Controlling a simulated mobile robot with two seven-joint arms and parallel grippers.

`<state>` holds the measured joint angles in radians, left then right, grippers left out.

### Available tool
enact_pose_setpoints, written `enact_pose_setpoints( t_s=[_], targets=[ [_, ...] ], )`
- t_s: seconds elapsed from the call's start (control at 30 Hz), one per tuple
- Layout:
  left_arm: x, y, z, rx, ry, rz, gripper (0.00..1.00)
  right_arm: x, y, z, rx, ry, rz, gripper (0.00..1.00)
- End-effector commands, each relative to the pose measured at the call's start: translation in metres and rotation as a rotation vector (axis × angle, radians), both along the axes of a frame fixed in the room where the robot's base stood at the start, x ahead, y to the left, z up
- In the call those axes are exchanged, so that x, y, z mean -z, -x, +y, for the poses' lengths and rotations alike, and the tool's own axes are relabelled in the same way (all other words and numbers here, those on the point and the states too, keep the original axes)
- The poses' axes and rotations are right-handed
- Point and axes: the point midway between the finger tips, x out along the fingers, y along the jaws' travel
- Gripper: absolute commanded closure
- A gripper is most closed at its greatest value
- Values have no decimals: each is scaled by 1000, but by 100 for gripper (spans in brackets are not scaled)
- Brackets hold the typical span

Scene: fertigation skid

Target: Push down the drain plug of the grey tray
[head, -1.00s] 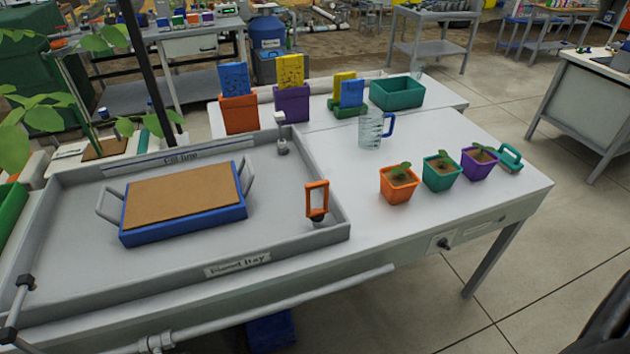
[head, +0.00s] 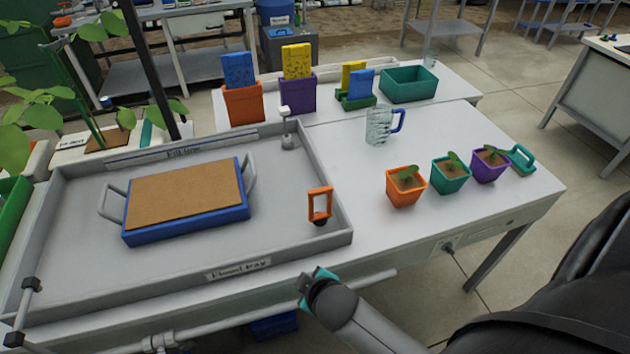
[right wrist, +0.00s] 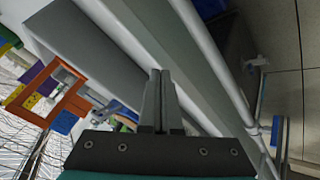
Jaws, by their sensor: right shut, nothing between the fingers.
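The grey tray (head: 190,262) lies on the bench, with a label on its front wall. An orange loop handle on a dark base, which looks like the drain plug (head: 320,205), stands upright inside the tray's front right corner. In the right wrist view the orange loop (right wrist: 78,104) shows at the left. My right gripper (head: 312,277) is in front of the tray's front right corner, apart from the plug and nearer the camera. In the right wrist view its fingers (right wrist: 161,75) are together and empty, with the tray's wall beyond them. My left gripper is not in view.
A blue tray with a brown mat (head: 185,192) sits inside the grey tray. A grey post with a white top (head: 287,128) stands at its back right. A glass jug (head: 379,127) and potted seedlings (head: 406,187) stand to the right. A pipe (head: 240,312) runs along the bench front.

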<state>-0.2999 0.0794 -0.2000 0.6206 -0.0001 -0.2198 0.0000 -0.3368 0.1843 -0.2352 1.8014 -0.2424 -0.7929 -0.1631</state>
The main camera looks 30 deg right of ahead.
Motion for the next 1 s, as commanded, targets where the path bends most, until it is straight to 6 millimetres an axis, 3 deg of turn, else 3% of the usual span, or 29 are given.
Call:
enact_pose_setpoints(
  t_s=[0.03,0.07,0.37,0.6,0.8,1.0],
  targets=[
    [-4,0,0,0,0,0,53,-20,-6,0,-7,10,-28,100],
    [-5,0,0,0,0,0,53,-30,-9,1,-10,16,-42,100],
    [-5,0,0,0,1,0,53,-118,-96,21,-342,323,-442,100],
    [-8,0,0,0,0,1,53,-211,-138,71,-687,677,-823,100],
    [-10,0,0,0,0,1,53,-274,-139,130,-1029,1058,-1158,100],
    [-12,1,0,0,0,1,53,-294,-114,179,-1387,1455,-1442,100]
  ],
)
